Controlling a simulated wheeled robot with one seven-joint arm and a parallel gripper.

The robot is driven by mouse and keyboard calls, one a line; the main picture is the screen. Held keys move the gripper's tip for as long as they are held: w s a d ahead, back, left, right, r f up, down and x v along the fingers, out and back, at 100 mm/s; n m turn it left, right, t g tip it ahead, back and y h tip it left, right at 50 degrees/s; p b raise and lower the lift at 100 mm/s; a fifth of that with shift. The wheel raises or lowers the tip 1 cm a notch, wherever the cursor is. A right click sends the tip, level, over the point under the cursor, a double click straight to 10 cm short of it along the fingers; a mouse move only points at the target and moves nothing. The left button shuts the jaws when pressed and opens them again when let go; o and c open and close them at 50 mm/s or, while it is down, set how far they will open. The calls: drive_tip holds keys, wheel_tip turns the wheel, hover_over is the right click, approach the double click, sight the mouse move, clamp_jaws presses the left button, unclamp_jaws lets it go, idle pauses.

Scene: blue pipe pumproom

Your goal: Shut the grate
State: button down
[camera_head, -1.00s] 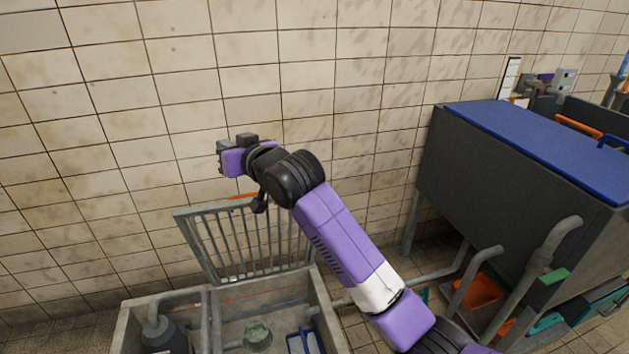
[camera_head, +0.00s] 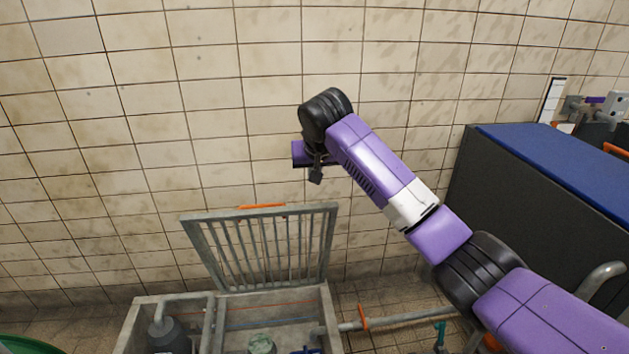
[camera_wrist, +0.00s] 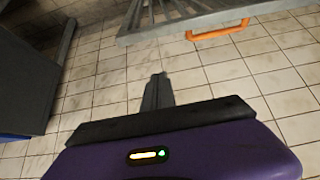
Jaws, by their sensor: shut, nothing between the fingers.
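The grey barred grate (camera_head: 265,248) stands raised, tilted up at the back edge of a concrete pit (camera_head: 280,302) in the head view. An orange handle (camera_head: 262,206) sits on its top edge; in the wrist view the orange handle (camera_wrist: 217,30) and part of the grate (camera_wrist: 190,14) show at the top. My gripper (camera_wrist: 157,82) is shut and empty, apart from the grate and its handle.
A dark cabinet with a blue top (camera_head: 560,160) stands to the right. A pipe with an orange lever (camera_head: 363,317) runs low beside the pit. A dark pump (camera_head: 168,336) sits in the pit's left compartment. Open tiled wall lies behind the grate.

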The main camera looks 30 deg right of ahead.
drive_tip(key=shift+w+d+f+b, duration=0.1)
drive_tip(key=shift+w+f+b, duration=0.1)
drive_tip(key=shift+f, duration=1.15)
drive_tip(key=shift+w+a+f+b, duration=0.1)
drive_tip(key=shift+w+f+b, duration=0.1)
drive_tip(key=shift+f, duration=1.15)
drive_tip(key=shift+w+d+f+b, duration=0.1)
drive_tip(key=shift+w+f, duration=0.1)
drive_tip(key=shift+f, duration=1.15)
